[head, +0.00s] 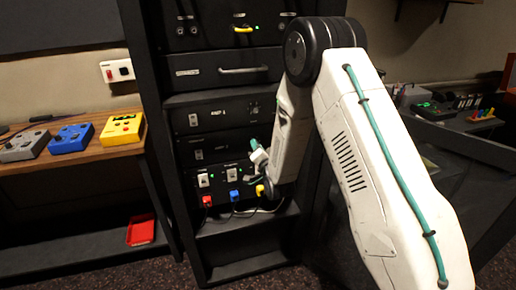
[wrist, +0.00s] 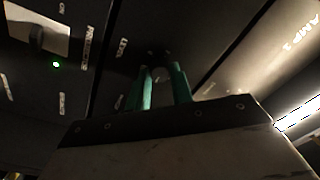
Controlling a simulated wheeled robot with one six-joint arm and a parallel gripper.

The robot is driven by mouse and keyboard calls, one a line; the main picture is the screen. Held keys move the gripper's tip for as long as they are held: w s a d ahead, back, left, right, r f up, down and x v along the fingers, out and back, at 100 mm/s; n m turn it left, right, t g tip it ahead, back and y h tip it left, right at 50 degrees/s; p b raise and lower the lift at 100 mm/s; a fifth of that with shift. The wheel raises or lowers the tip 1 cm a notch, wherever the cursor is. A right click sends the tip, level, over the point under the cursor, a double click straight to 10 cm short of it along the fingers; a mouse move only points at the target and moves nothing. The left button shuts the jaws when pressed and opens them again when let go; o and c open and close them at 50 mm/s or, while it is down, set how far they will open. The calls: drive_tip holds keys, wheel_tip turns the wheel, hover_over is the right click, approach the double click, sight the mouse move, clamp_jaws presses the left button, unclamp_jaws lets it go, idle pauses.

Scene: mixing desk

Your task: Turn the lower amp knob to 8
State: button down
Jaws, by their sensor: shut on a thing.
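My gripper (head: 254,145) is at the right end of the lower amp panel (head: 205,153) in the rack. In the wrist view, the two green fingers of my gripper (wrist: 163,85) are shut on either side of a dark rounded knob (wrist: 160,74) on a black panel. The head view shows the fingers only small, and the knob they hold is hidden there by my gripper. The knob's pointer and scale number cannot be read. The upper amp panel (head: 215,116) is just above, and its label (wrist: 300,37) shows in the wrist view.
Below the lower amp is a panel with white switches (head: 204,180), green lights and red, blue and yellow plugs (head: 208,200). A drawer (head: 225,72) is above. A wooden desk (head: 75,148) with pedals (head: 122,128) stands left; another bench (head: 465,122) stands right.

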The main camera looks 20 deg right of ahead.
drive_tip(key=c, duration=1.2)
unclamp_jaws()
drive_tip(key=shift+c, duration=0.2)
drive_tip(key=shift+s, duration=0.1)
drive_tip(key=s, duration=0.7)
drive_tip(key=shift+s+f, duration=0.2)
drive_tip(key=shift+s, duration=0.1)
drive_tip(key=shift+d, duration=0.1)
